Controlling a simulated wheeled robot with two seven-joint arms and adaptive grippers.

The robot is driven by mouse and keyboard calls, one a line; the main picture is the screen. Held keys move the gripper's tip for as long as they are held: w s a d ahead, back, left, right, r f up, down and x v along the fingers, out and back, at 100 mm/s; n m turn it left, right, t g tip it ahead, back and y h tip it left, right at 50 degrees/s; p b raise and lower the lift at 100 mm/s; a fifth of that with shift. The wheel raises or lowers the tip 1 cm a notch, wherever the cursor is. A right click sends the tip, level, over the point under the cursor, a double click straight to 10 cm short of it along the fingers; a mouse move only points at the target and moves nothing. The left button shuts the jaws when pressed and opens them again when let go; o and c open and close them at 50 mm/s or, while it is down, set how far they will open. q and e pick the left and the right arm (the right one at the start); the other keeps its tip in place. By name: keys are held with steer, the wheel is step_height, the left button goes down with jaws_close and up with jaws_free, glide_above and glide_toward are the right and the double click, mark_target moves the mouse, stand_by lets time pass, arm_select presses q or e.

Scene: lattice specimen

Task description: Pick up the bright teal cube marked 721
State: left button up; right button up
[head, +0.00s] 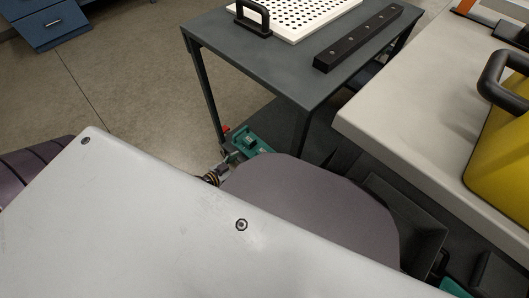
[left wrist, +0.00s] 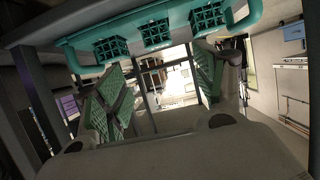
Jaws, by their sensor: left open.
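No cube with a readable 721 shows. In the left wrist view, several bright teal lattice blocks (left wrist: 156,34) sit along a teal bar across the top, very near the camera; I cannot tell what they belong to. Below them my left gripper (left wrist: 160,92) has its green-padded fingers wide apart, with nothing between them. In the head view my left gripper (head: 240,148) is mostly hidden behind my grey arm; small teal and dark parts show beside the dark table's legs. My right gripper cannot be made out.
A dark table (head: 270,75) carries a white perforated board (head: 300,14) with a black handle, and a black bar (head: 358,38). A pale bench (head: 400,120) at right holds a yellow container (head: 505,150). A blue cabinet (head: 48,25) stands far left. Open floor lies between.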

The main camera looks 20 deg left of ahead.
arm_select(q)
steer(key=shift+w, duration=0.1)
stand_by(0.3)
steer(key=b, duration=0.1)
glide_toward(261, 152)
steer(key=shift+x, duration=2.2)
steer(key=shift+w+d, duration=0.2)
steer(key=shift+w, duration=0.2)
steer(key=shift+f+b+x, duration=0.15)
steer(key=shift+b+x, duration=0.25)
steer(key=shift+x, duration=0.4)
steer(key=shift+f+b+x, duration=0.15)
steer(key=shift+b+x, duration=0.2)
steer(key=shift+x, duration=1.35)
steer(key=shift+c, duration=0.4)
steer(key=c, duration=1)
steer(key=shift+r, duration=0.15)
